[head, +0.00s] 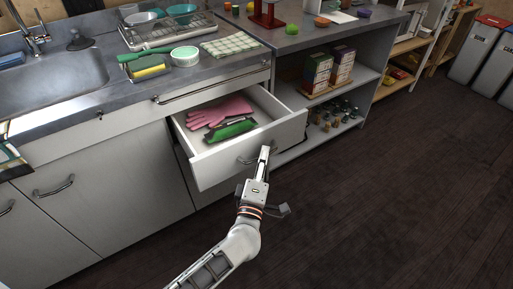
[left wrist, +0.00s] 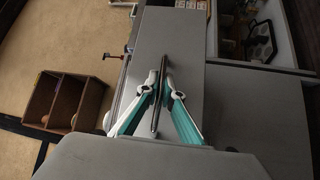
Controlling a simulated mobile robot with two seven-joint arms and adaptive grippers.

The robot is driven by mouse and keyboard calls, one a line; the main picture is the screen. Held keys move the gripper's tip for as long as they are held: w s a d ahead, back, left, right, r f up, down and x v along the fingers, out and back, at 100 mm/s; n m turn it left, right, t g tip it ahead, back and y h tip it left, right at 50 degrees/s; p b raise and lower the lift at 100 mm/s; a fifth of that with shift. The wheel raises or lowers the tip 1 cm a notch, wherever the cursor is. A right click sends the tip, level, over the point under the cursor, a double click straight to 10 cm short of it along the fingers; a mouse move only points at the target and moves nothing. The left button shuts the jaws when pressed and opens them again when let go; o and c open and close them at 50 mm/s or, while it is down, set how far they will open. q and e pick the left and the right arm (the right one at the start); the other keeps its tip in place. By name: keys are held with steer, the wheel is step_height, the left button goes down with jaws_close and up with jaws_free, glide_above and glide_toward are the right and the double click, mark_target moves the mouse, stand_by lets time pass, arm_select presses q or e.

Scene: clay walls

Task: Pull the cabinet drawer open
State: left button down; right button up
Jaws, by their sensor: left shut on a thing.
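The cabinet drawer (head: 216,170) stands pulled out from under the counter in the head view. A pink glove (head: 222,110) and a green packet (head: 231,130) lie inside it. My left gripper (head: 265,156) is at the drawer's front, shut on its bar handle (head: 250,160). In the left wrist view the two teal-and-white fingers of the left gripper (left wrist: 160,88) close on the dark handle bar (left wrist: 157,105) from both sides, in front of the grey drawer front (left wrist: 185,60). My right gripper is in neither view.
An open shelf (head: 345,95) with boxes and small jars stands right of the drawer. The dark floor (head: 370,200) in front is clear.

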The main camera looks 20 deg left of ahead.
arm_select(q)
steer(key=s+d, duration=0.4)
steer(key=d, duration=0.1)
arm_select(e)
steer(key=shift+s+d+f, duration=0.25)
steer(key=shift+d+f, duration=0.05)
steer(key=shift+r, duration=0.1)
arm_select(q)
steer(key=c, duration=2.5)
jaws_free()
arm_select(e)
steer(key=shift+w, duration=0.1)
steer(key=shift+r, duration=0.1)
arm_select(q)
steer(key=shift+s, duration=0.15)
